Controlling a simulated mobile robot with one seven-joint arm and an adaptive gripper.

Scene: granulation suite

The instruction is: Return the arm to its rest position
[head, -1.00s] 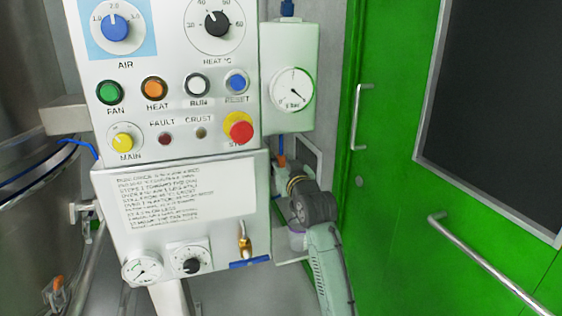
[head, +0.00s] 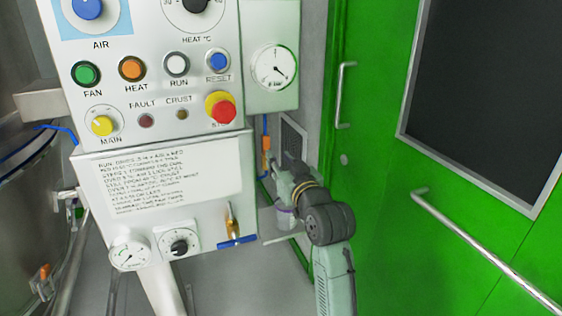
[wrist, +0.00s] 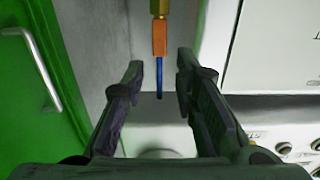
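My arm (head: 330,223) shows in the head view to the right of the control panel, bent at a dark joint. Its far end reaches toward the wall behind the panel's right edge. My gripper (wrist: 160,85) shows in the wrist view with its two dark fingers apart and nothing between them. Beyond the fingertips is an orange and blue fitting (wrist: 159,40) under a brass piece, and I cannot tell how far off it is. In the head view the fingertips are not clear.
The control panel (head: 215,120) with buttons and knobs stands left of my arm. A gauge box (head: 274,70) is above the arm. Green doors with a handle (head: 345,95) and a long rail (head: 480,250) are on the right. A steel vessel (head: 18,190) is at the far left.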

